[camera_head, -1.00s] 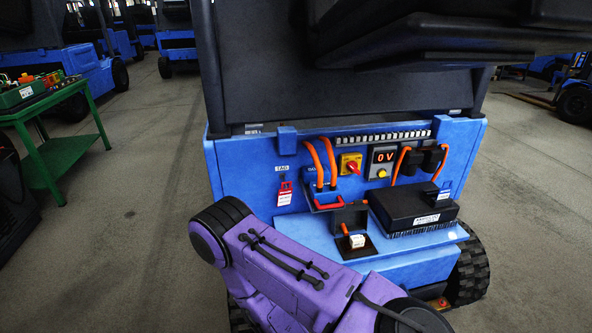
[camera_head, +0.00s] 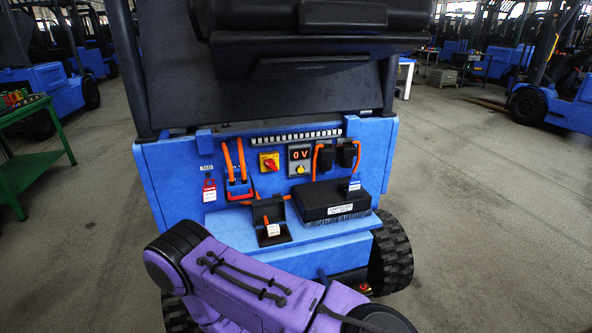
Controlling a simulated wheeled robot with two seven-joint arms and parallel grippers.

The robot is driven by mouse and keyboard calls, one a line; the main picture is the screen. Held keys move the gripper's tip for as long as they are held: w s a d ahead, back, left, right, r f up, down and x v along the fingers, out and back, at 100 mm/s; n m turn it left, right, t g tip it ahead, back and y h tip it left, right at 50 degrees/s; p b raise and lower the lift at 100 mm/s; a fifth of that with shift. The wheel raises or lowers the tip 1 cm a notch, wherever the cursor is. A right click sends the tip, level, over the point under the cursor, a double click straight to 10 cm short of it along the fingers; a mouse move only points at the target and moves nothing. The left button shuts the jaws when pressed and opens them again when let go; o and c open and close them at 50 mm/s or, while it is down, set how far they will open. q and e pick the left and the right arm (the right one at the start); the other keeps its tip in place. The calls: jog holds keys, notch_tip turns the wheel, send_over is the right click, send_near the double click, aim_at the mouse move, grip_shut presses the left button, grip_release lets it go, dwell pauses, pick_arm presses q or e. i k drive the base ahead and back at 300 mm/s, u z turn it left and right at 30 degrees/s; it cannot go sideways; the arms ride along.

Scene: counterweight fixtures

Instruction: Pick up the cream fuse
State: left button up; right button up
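A small cream block (camera_head: 273,230), which looks like the cream fuse, sits in an open black holder (camera_head: 289,211) on the blue ledge of the forklift's rear. An orange piece stands just behind the block. A purple arm of mine crosses the lower middle of the view, below and in front of the ledge. Neither gripper shows in the frame, so I cannot see whether they are open or shut.
A black box with a brush-like edge (camera_head: 333,200) sits right of the holder. Behind are a red tag (camera_head: 209,190), orange cables (camera_head: 228,160), a red-yellow switch (camera_head: 269,162) and a display reading 0 V (camera_head: 300,153). A green table (camera_head: 20,165) stands left.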

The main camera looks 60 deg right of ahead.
aim_at(274, 229)
jog(key=z, duration=1.2)
